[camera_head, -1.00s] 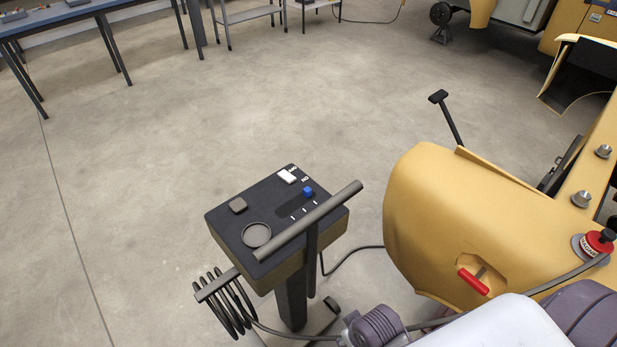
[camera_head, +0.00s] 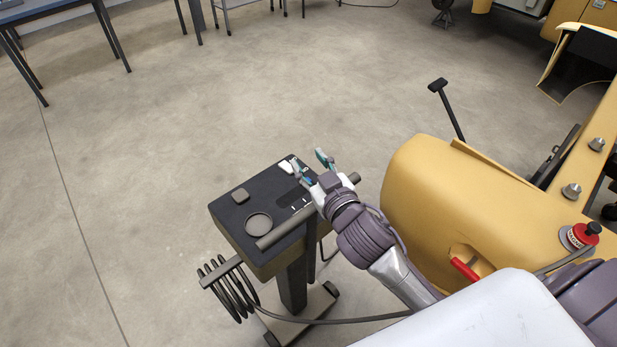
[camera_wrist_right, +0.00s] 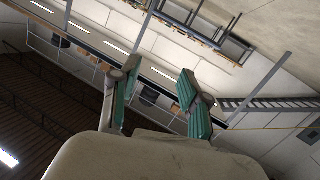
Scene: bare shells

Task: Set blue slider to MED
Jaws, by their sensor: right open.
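The control box (camera_head: 262,193) with a dark top stands on a post in the lower middle of the head view. Its slider slot has white tick marks (camera_head: 299,204) beside it. The blue slider is largely hidden behind my right gripper, so its setting cannot be read. My right gripper (camera_head: 315,168) is over the box's right far corner, by the slot, with its teal fingers spread. Whether a finger touches the slider, I cannot tell. In the right wrist view the two fingers (camera_wrist_right: 158,92) are apart with nothing between them. My left gripper is out of view.
A grey bar (camera_head: 276,235) runs along the box's near side, under my right wrist. The box top also has a white switch (camera_head: 286,167), a square button (camera_head: 240,195) and a round disc (camera_head: 258,224). A yellow machine body (camera_head: 425,195) stands close on the right.

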